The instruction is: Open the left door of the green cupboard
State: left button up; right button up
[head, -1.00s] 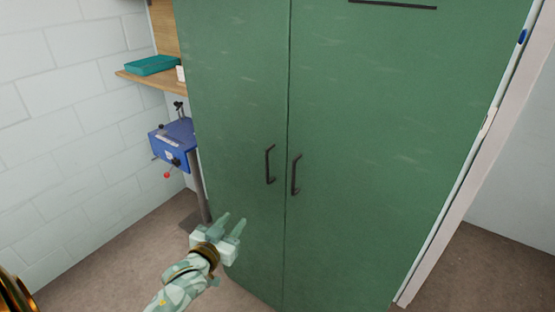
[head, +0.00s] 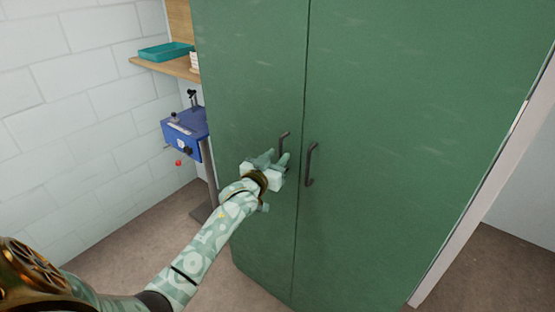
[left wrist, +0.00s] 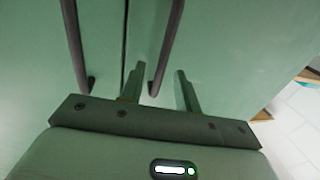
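The green cupboard's left door (head: 250,80) and right door (head: 400,130) are both shut, with a thin seam between them. The left door's dark bar handle (head: 284,141) is partly hidden behind my left gripper (head: 274,159). In the left wrist view, the left door handle (left wrist: 167,45) is right of the seam, and its near end appears between the spread fingers of my left gripper (left wrist: 158,90). The fingers are open; I cannot tell whether they touch the handle. The right door's handle (head: 310,164) is just right of the gripper. My right gripper is out of view.
A blue machine (head: 186,133) on a stand is left of the cupboard. Above it, a wooden shelf (head: 165,67) holds a teal tray (head: 164,52). A white brick wall (head: 80,110) bounds the left side. The floor (head: 130,255) before the cupboard looks clear.

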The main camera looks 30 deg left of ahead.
pick_arm(q)
jog(key=shift+w+a, duration=0.1)
jog(key=shift+w, duration=0.3)
jog(key=shift+s, duration=0.1)
grip_shut()
